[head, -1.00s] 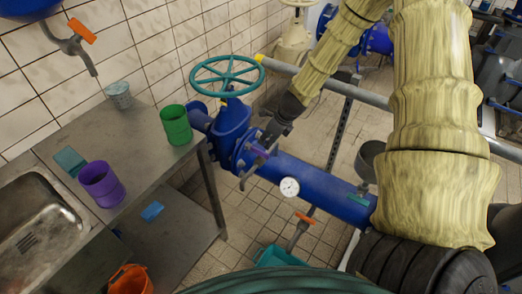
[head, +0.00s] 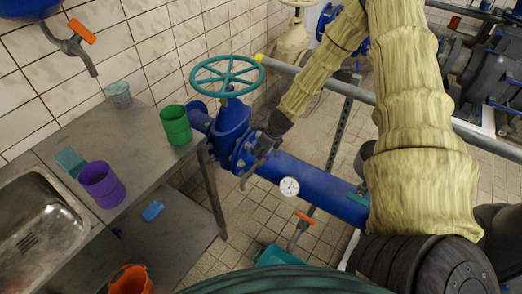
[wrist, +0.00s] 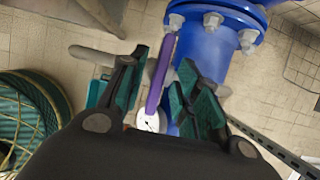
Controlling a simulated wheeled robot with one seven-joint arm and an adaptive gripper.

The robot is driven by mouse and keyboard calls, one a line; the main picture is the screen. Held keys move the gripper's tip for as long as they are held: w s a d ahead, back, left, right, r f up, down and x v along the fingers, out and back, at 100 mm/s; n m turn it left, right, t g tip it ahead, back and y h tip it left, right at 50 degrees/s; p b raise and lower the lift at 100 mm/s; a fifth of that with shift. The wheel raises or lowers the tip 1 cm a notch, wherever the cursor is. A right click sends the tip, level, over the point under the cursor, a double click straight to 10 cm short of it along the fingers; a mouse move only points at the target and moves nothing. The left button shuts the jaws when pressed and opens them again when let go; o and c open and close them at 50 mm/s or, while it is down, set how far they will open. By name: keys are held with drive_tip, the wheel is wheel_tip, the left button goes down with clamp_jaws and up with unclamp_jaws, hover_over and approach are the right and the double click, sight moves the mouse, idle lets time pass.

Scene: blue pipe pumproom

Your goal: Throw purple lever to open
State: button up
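The purple lever (wrist: 160,75) shows in the wrist view as a narrow upright bar close to the bolted flange of the blue pipe (head: 312,185). My gripper (wrist: 163,62) has its two teal-padded fingers apart, one on each side of the lever. I see gaps between the lever and the pads, so it is not clamped. In the head view my gripper (head: 256,156) is at the pipe, just right of the blue valve body (head: 231,127), and it largely hides the lever there.
A teal handwheel (head: 227,76) tops the valve, close to my arm. A round gauge (head: 289,187) sits on the pipe. A metal table (head: 120,150) at left bears a green cup (head: 176,125) and a purple cup (head: 102,184). A grey rail (head: 350,90) runs behind my arm.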

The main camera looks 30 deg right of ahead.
drive_tip(key=shift+f, duration=0.15)
clamp_jaws()
